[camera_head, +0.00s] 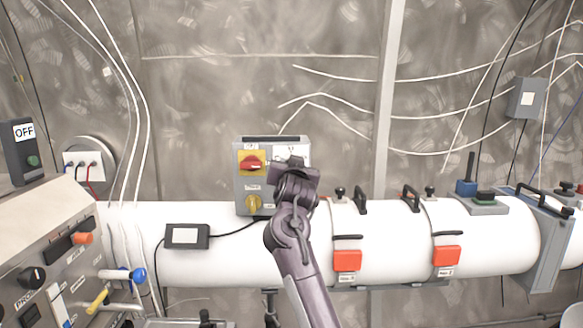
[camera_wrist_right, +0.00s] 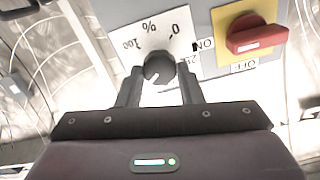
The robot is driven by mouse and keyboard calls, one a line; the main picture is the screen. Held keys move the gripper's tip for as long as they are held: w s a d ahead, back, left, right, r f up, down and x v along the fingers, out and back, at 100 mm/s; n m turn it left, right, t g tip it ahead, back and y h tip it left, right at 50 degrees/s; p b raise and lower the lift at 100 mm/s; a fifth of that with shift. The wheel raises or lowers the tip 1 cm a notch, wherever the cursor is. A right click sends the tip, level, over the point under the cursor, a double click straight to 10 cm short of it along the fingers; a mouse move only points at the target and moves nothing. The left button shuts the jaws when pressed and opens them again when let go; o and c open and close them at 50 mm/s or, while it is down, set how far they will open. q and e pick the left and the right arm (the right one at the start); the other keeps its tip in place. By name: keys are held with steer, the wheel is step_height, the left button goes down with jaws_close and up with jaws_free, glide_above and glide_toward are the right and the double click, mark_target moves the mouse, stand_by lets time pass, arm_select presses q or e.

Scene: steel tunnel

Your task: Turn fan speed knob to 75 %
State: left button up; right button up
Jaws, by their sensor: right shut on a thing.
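A grey control box (camera_head: 243,200) is mounted above the white duct. In the right wrist view the dark round fan speed knob (camera_wrist_right: 158,68) sits on a white scale plate (camera_wrist_right: 122,58) marked 0, % and 100, seen upside down. My right gripper (camera_wrist_right: 159,78) has one finger on each side of the knob and is shut on it. In the head view my right gripper (camera_head: 292,175) covers the knob and the right part of the box. The knob's pointer setting is not clear. My left gripper is not in view.
The white duct (camera_head: 220,265) carries red boxes and latches to the right. A sloped console (camera_head: 50,240) stands at the lower left.

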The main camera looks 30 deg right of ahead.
steer(key=shift+f+m, duration=0.15)
steer(key=shift+m, duration=0.55)
steer(key=o, duration=1)
steer(key=shift+c, duration=0.2)
steer(key=b+v, duration=0.2)
steer(key=v, duration=0.5)
steer(key=shift+s, duration=0.35)
steer(key=shift+a, duration=0.15)
